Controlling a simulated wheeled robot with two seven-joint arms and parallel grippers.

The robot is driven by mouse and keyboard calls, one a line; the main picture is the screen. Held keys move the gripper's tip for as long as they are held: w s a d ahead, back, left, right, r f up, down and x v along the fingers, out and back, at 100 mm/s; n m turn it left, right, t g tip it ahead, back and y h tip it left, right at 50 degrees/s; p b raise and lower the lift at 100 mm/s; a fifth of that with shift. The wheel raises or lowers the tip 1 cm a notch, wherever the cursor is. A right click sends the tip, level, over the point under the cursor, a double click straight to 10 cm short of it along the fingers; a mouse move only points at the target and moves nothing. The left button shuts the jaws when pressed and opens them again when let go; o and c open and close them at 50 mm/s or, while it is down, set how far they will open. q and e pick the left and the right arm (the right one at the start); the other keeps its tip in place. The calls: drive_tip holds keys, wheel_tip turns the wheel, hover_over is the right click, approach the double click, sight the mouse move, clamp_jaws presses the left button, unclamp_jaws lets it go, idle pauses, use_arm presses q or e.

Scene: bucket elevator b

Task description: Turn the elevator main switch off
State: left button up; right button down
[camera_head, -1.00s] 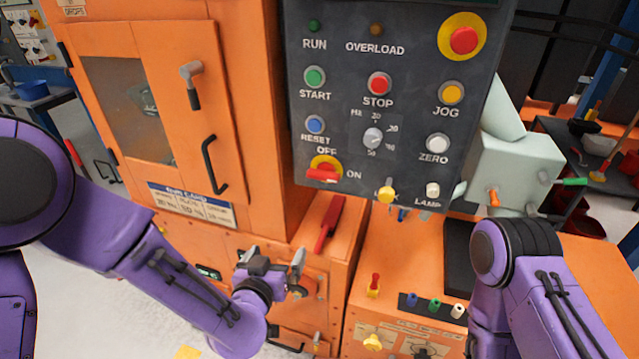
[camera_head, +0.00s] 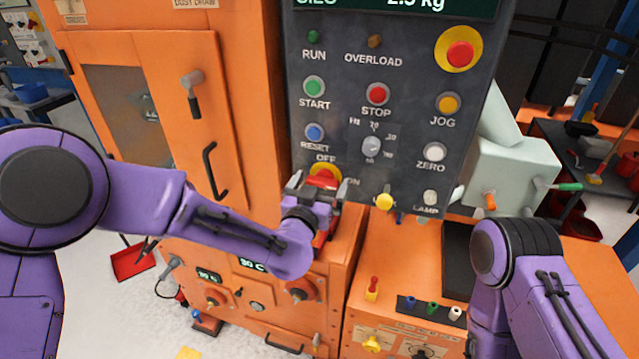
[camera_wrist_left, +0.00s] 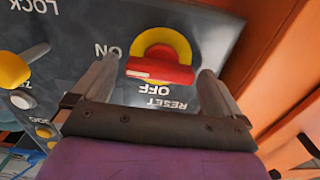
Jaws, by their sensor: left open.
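The main switch (camera_head: 323,170) is a red handle on a yellow disc at the lower left of the grey control panel, partly hidden by my left gripper in the head view. The wrist view, which shows the panel upside down, shows the red handle (camera_wrist_left: 160,71) lying crosswise, level with the ON label and not along the line towards OFF. My left gripper (camera_head: 315,186) is open in front of the switch. In the wrist view its fingers stand on either side of the handle, with gaps visible. Whether they touch the panel I cannot tell. My right gripper is out of view.
Above the switch are the blue RESET button (camera_head: 314,132) and a grey dial (camera_head: 371,146). A yellow LOCK knob (camera_head: 384,201) sits to its right. The orange cabinet (camera_head: 190,100) with door handles stands close on the left. An orange bench (camera_head: 380,260) lies below.

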use_arm(q)
drive_tip(key=c, duration=1)
drive_tip(key=shift+n, duration=0.3)
drive_tip(key=n+b, duration=0.2)
drive_tip(key=n, duration=0.2)
drive_tip(key=shift+f, duration=0.15)
drive_tip(key=n+b, duration=0.2)
drive_tip(key=n, duration=0.2)
drive_tip(key=shift+a+f+n, duration=0.1)
drive_tip(key=shift+n, duration=0.2)
drive_tip(key=n+b, duration=0.2)
drive_tip(key=n, duration=0.2)
drive_tip(key=shift+n+b, duration=1.25)
drive_tip(key=shift+n, duration=1.15)
